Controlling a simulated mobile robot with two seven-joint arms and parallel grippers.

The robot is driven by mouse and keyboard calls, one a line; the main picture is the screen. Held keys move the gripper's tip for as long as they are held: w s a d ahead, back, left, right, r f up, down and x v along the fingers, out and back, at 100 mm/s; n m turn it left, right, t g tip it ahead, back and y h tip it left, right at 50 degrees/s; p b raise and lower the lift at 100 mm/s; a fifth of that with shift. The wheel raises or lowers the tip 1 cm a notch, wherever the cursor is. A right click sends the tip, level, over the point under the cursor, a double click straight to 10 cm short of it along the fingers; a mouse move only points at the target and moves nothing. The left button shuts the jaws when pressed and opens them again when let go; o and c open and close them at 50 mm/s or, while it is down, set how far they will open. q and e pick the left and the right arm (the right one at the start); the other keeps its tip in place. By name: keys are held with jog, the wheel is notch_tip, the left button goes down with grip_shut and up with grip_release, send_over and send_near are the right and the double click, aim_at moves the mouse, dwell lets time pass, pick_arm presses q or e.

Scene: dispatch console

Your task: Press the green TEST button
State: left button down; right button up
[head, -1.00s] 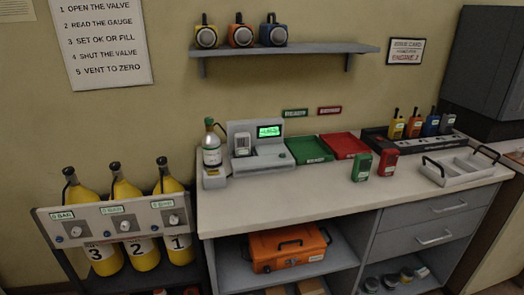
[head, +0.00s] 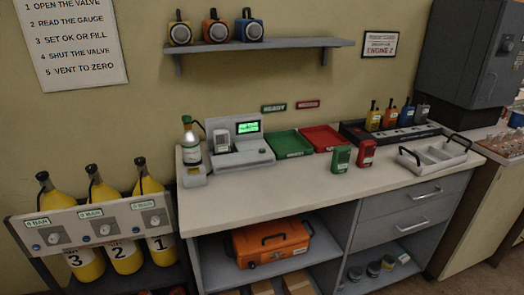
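A grey test station (head: 240,150) with a lit green screen (head: 247,127) stands on the left part of the counter. A small greenish spot on its right front, which may be the TEST button (head: 263,151), is too small to read. A handheld device with a small screen (head: 222,138) sits in the station's left side. Neither of my grippers is in view, and nothing of mine touches the station.
A cylinder with a white label (head: 191,150) stands left of the station. A green tray (head: 291,143) and red tray (head: 322,136) lie to its right. Green (head: 341,158) and red (head: 366,154) handheld units stand farther right. The counter front (head: 260,190) is clear.

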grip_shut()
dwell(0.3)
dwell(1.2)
